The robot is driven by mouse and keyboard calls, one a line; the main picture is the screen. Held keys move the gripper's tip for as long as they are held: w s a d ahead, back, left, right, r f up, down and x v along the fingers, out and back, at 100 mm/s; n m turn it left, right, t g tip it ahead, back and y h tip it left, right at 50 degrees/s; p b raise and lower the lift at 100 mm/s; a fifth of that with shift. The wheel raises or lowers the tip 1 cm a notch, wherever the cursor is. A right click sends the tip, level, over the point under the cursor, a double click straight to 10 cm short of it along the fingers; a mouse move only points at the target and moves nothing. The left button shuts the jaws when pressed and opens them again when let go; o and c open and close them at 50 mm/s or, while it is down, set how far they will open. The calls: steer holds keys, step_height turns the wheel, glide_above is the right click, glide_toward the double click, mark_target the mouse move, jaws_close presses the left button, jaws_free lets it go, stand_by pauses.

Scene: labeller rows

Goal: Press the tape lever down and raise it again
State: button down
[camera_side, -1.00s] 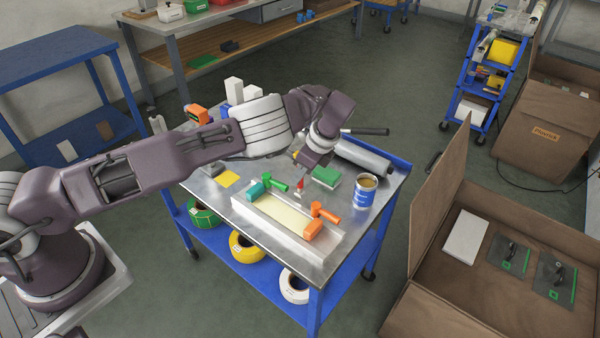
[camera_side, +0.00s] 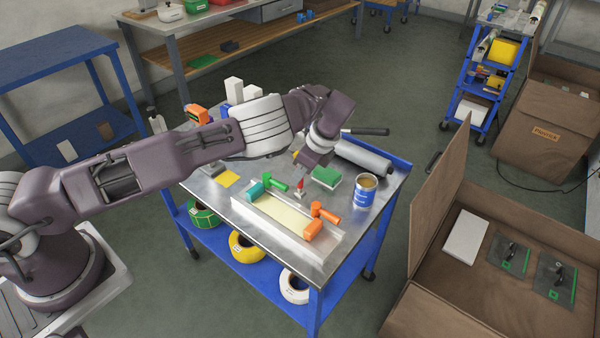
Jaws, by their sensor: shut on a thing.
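My gripper (camera_side: 312,163) is low over the far middle of the metal-topped cart (camera_side: 225,206). Its fingertips are hard to see from this side, and what is between them is hidden. I cannot make out the tape lever for certain. A small red-tipped piece with a pale base (camera_side: 300,186) stands just below my gripper; I cannot tell whether they touch. A long pale tray (camera_side: 277,228) lies in front, with a teal block and green handle (camera_side: 277,183) at its far end and an orange block and handle (camera_side: 326,214) at its near end.
White blocks (camera_side: 234,91) stand behind my arm. An open cardboard box (camera_side: 480,280) is at the right.

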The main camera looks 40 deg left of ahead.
stand_by(0.4)
steer(key=s+t, duration=0.2)
steer(key=t, duration=0.1)
steer(key=s+n+t, duration=0.1)
steer(key=shift+s+d+f, duration=0.1)
steer(key=shift+s+f, duration=0.15)
steer(key=shift+f, duration=0.1)
steer(key=s+t, duration=0.1)
steer(key=f+t, duration=0.1)
steer(key=t, duration=0.1)
steer(key=shift+s+f+n, duration=0.1)
steer(key=shift+s+n, duration=0.2)
steer(key=shift+s, duration=0.1)
steer(key=shift+s+f+n+t, duration=0.15)
steer(key=shift+s+f+t, duration=0.15)
steer(key=shift+t, duration=0.35)
steer(key=shift+s+f+n+t, duration=0.15)
steer(key=shift+s+f+t, duration=0.1)
steer(key=shift+t, duration=0.4)
steer(key=c, duration=1.3)
jaws_free()
steer(key=shift+c, duration=0.2)
